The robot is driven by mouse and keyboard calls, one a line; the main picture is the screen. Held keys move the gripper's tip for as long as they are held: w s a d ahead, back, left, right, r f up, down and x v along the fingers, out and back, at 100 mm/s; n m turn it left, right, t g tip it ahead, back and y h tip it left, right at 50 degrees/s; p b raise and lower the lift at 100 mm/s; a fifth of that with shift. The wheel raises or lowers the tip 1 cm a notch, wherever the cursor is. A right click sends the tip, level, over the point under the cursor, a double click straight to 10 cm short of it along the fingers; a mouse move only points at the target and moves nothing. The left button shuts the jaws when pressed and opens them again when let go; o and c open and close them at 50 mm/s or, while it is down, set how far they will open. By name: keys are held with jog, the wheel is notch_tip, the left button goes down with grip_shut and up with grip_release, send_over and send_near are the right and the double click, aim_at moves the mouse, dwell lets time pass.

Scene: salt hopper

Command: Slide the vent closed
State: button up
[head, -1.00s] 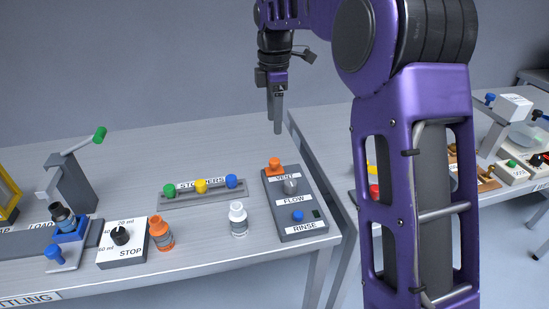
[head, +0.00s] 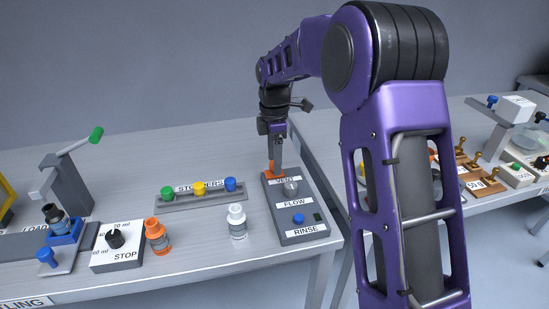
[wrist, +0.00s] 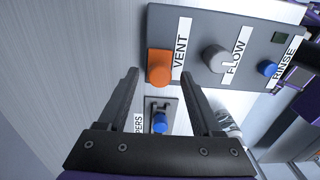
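The vent is an orange slider knob (head: 268,175) at the far end of the grey control panel (head: 287,230), partly hidden by my gripper in the head view. In the wrist view the orange knob (wrist: 159,68) sits beside the VENT label, in line with the gap between my fingertips. My gripper (head: 276,167) points down at the knob. In the wrist view my gripper (wrist: 160,75) is open, one finger on each side of the knob's line. I cannot tell whether the fingers touch it.
The panel also has a grey FLOW knob (wrist: 215,58) and a blue RINSE button (head: 298,218). The table's right edge and a gap lie close by.

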grip_shut()
jog(key=shift+d, duration=0.1)
dwell(1.2)
